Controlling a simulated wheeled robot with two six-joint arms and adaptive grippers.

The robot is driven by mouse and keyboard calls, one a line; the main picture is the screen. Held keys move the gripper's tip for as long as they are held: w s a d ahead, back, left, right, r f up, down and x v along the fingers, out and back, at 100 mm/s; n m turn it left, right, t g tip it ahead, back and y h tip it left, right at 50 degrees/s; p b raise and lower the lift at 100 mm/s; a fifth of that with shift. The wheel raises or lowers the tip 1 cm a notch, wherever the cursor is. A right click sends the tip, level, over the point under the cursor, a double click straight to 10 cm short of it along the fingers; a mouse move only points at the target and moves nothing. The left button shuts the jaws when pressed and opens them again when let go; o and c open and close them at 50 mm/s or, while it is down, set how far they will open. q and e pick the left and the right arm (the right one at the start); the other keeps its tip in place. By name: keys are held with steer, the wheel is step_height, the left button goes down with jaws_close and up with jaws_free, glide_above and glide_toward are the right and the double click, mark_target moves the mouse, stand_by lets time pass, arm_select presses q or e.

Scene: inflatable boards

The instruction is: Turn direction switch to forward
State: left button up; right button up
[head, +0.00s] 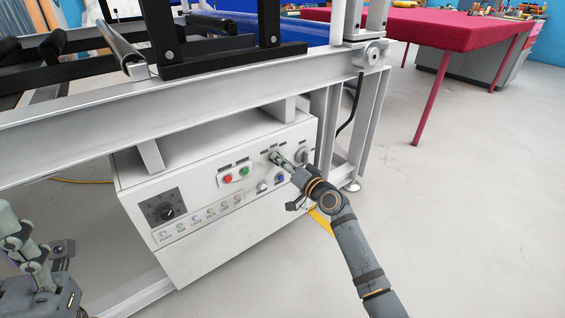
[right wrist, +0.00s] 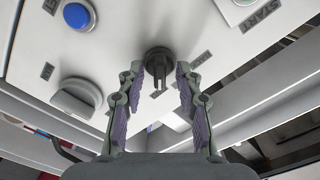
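A black rotary switch (right wrist: 158,60) with a narrow handle sits on the white control box (head: 190,240). My right gripper (right wrist: 157,78) is open, with its two fingers on either side of this switch; a gap shows on both sides of the handle. In the head view, my right gripper (head: 285,164) is at the upper right of the box front and partly hides the switch.
A grey rotary knob (right wrist: 75,100) and a blue button (right wrist: 78,14) are close to the switch. Red (head: 228,179) and green (head: 244,171) buttons and a black dial (head: 167,213) are farther left. A metal frame beam (head: 220,95) runs above the box.

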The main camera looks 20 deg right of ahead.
steer(key=v, duration=1.2)
